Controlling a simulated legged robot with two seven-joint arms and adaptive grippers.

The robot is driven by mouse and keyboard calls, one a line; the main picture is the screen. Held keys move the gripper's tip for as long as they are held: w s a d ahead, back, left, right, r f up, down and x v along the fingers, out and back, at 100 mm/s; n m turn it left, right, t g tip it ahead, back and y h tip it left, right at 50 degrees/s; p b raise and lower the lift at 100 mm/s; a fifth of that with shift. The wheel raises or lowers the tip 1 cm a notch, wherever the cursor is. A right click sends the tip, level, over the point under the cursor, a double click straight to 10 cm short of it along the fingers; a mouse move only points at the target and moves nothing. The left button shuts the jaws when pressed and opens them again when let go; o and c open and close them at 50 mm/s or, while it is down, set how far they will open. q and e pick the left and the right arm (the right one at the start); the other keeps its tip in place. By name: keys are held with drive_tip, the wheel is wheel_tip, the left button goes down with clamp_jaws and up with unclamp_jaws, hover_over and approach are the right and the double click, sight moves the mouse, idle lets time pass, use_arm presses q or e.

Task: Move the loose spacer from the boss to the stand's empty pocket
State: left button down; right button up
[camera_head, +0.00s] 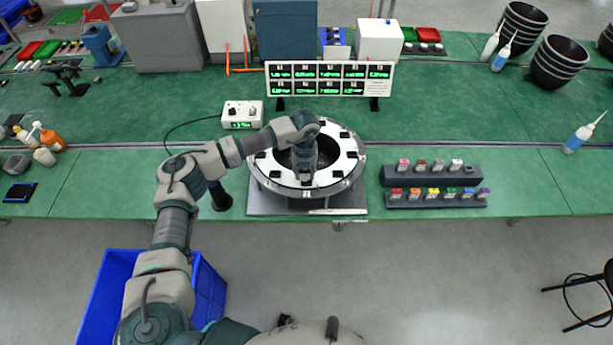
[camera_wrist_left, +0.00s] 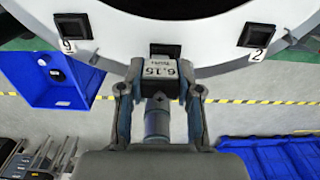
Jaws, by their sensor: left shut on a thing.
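My left gripper (camera_head: 305,176) is over the near part of the round white ring fixture (camera_head: 342,168). In the left wrist view, the left gripper (camera_wrist_left: 160,92) is shut on a small spacer (camera_wrist_left: 164,78) with a dark end and a white face marked 6.15. The spacer is at the ring's edge (camera_wrist_left: 205,50); I cannot tell whether it touches the ring. The dark two-step stand (camera_head: 435,178) is right of the ring, with several colour-topped spacers in both rows. Its empty pocket is too small to make out. My right gripper is not in view.
A display panel (camera_head: 330,79) with green digits stands behind the ring. A small white meter (camera_head: 242,114) with a cable is at its left. Black bowls (camera_head: 558,62) and a bottle (camera_head: 584,134) are far right.

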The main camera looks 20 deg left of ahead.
use_arm(q)
drive_tip(key=shift+a+r+p, duration=0.1)
drive_tip(key=shift+r+p, duration=0.3)
drive_tip(key=shift+r, duration=0.35)
drive_tip(key=shift+d+r+p, duration=0.25)
drive_tip(key=shift+r+p, duration=0.15)
drive_tip(key=shift+r, duration=0.3)
drive_tip(key=shift+a+r+p, duration=0.15)
drive_tip(key=shift+r+p, duration=0.25)
drive_tip(key=shift+r, duration=0.3)
